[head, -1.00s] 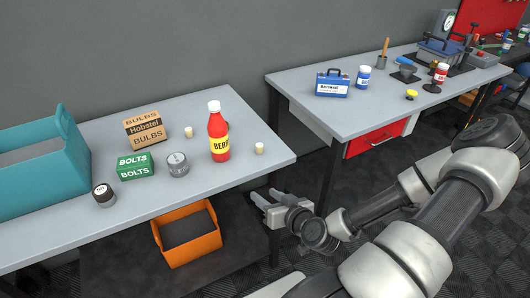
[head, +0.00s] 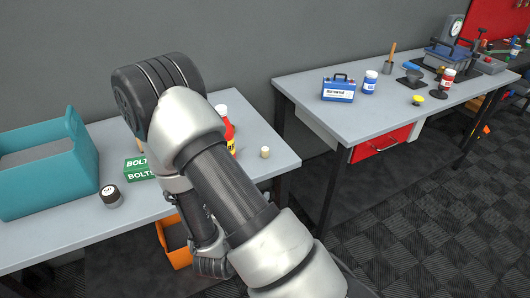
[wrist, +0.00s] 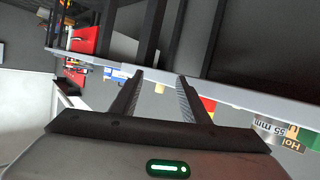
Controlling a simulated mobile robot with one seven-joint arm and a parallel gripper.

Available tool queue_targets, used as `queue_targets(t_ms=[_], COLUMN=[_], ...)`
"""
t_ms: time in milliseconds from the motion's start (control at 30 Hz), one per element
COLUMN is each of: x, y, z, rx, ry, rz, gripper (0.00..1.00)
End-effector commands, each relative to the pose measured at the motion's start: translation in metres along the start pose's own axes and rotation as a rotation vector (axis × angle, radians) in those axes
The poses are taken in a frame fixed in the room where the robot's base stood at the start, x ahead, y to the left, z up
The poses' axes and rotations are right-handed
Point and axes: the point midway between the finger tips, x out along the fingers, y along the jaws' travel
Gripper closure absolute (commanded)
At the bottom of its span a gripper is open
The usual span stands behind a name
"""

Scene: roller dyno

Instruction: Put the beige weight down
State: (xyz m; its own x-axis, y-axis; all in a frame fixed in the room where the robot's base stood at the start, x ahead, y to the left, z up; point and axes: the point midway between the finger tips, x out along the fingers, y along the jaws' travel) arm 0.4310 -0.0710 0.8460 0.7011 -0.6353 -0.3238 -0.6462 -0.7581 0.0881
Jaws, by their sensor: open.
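A small beige cylinder, which looks like the beige weight (head: 265,152), stands upright on the near grey table close to its right end. In the wrist view a small pale piece, probably the same weight (wrist: 159,88), shows beyond the gap between my fingers, apart from them. My gripper (wrist: 161,79) is open with nothing between its fingers. In the head view my arm hides the fingers. A second beige cylinder seen earlier is now behind my arm.
An orange bin (head: 178,257) sits below. A second table (head: 330,118) stands right, across a gap.

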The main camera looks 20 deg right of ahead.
Motion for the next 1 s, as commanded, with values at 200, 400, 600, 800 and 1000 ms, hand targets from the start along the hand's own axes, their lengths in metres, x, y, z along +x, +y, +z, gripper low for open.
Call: queue_targets(t_ms=[200,400,600,800,1000], x=[-0.032,-0.021,0.022,0.062,0.082], y=[-0.014,-0.012,-0.010,-0.009,-0.010], z=[-0.040,-0.049,-0.057,-0.063,-0.067], rx=[0.081,0.101,0.099,0.098,0.097], ry=[0.157,0.184,0.183,0.181,0.180], rz=[0.016,0.029,0.029,0.028,0.024], gripper=[0.58,0.58,0.58,0.58,0.58])
